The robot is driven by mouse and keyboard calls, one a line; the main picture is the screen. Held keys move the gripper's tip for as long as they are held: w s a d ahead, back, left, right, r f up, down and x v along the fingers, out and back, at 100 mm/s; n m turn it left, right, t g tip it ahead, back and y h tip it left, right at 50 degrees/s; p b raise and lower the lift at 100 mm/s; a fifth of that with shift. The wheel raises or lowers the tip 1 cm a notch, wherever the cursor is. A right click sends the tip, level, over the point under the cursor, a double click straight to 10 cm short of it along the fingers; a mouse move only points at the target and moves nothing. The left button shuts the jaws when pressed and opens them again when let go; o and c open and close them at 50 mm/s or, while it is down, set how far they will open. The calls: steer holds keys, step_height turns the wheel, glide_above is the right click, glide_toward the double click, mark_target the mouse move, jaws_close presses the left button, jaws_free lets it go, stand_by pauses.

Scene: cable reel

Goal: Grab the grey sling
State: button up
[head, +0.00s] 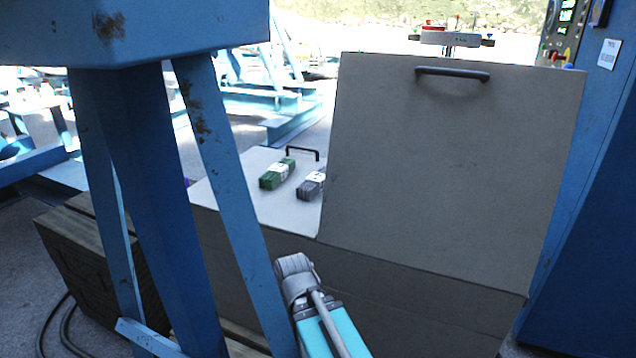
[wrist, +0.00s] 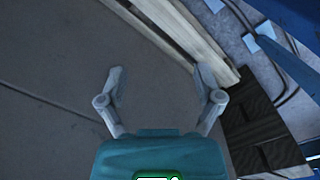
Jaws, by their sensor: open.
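The grey sling (head: 312,184) is a small folded bundle with a pale label. In the head view it lies on the flat grey top of a box, partly cut off from sight by the raised grey lid. A green sling (head: 277,173) with a white label lies just left of it. My gripper shows in the wrist view (wrist: 162,88) with its two fingers spread and nothing between them. In the head view my arm is at the bottom centre, below and in front of the box top. The grey sling does not show in the wrist view.
The raised lid (head: 450,170) with a black handle stands right of the slings. A blue steel frame (head: 150,200) with slanted legs blocks the left foreground. A blue cabinet (head: 600,200) stands at the right. Wooden timbers (wrist: 200,40) lie beside my gripper.

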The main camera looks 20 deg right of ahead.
mark_target(307, 185)
steer(key=w+d+r+n+t+h+p, duration=0.2)
steer(key=w+r+n+p, duration=0.1)
steer(key=w+r+n, duration=0.2)
steer(key=w+d+r+n+t+h+p, duration=0.1)
steer(key=w+d+r+n+h+p, duration=0.1)
steer(key=w+r+n, duration=0.4)
steer(key=w+d+r+n+t+h+p, duration=0.2)
steer(key=w+r+n+p, duration=0.3)
steer(key=w, duration=0.4)
steer(key=shift+d+r+t+h+p, duration=0.3)
steer(key=shift+d+r+h+p, duration=0.2)
steer(key=shift+r+h+p, duration=0.3)
steer(key=w+r+n+t+h, duration=0.1)
steer(key=w+n, duration=0.1)
steer(key=n, duration=0.1)
steer(key=w+r+n+t, duration=0.1)
steer(key=w+r+n, duration=0.1)
steer(key=w+n, duration=0.1)
steer(key=w+r+n+h, duration=0.1)
steer(key=w+r+n, duration=0.1)
steer(key=n, duration=0.1)
steer(key=shift+w+d+r+t+h, duration=0.1)
steer(key=shift+w+t+h, duration=0.2)
steer(key=shift+t, duration=0.1)
steer(key=shift+w+r+n+t, duration=0.25)
steer(key=shift+r+n+t, duration=0.05)
steer(key=shift+n, duration=0.3)
steer(key=shift+b+x, duration=1.7)
steer(key=shift+x, duration=2.6)
steer(key=shift+f, duration=0.1)
